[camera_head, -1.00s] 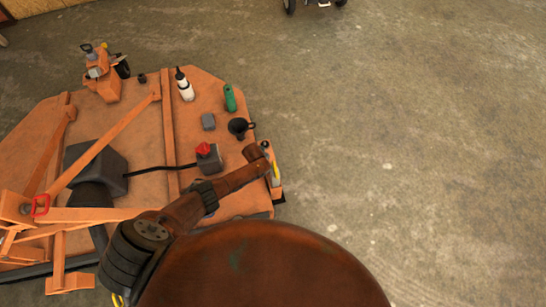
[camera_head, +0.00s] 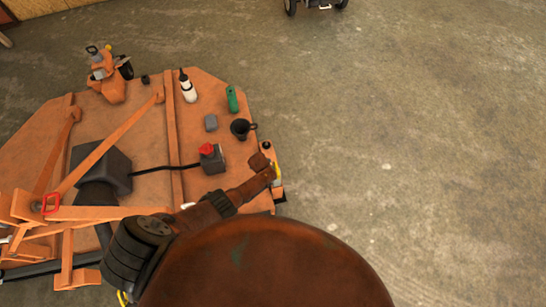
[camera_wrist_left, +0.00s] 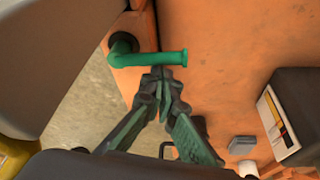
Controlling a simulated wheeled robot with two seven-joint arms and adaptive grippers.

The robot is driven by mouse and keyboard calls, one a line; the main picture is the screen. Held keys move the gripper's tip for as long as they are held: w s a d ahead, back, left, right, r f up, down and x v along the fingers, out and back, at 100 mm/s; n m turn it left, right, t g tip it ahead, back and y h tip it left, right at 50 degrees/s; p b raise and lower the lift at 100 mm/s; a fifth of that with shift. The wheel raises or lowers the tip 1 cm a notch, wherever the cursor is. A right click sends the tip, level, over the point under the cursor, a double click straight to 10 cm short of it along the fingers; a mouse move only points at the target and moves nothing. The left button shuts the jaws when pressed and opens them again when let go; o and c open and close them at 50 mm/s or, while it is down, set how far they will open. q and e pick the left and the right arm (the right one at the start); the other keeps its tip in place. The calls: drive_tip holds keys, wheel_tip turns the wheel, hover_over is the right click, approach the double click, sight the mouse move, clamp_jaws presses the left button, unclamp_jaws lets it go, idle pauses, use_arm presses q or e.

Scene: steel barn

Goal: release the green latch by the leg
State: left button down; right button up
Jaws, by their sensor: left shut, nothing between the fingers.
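The green latch (camera_wrist_left: 165,59) shows in the left wrist view as a bent round bar with a flared end. It comes out of an orange bracket (camera_wrist_left: 128,88) at the upper left, beside the orange deck. My left gripper (camera_wrist_left: 161,84) is shut and empty. Its fingertips are right at the lower side of the latch's bar, close to its flared end; I cannot tell whether they touch it. In the head view, my left forearm reaches over the deck's right edge, and the gripper and latch are hidden there. My right gripper is in neither view.
The orange deck (camera_head: 210,85) carries a white bottle (camera_head: 188,90), green bottle (camera_head: 232,99), black funnel (camera_head: 241,129), small grey block (camera_head: 211,122) and a grey box with a red knob (camera_head: 212,158). The concrete floor to the right is free.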

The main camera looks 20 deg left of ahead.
use_arm(q)
drive_tip(key=shift+s+d+f, duration=0.1)
drive_tip(key=shift+s+f, duration=0.1)
drive_tip(key=shift+s, duration=0.2)
drive_tip(key=shift+w, duration=0.1)
wheel_tip(320, 180, up, 11)
drive_tip(key=p, duration=0.6)
drive_tip(key=shift+w+f, duration=0.2)
drive_tip(key=shift+w, duration=0.25)
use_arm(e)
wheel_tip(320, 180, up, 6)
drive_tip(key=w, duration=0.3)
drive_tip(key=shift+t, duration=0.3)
use_arm(q)
drive_tip(key=shift+a, duration=0.2)
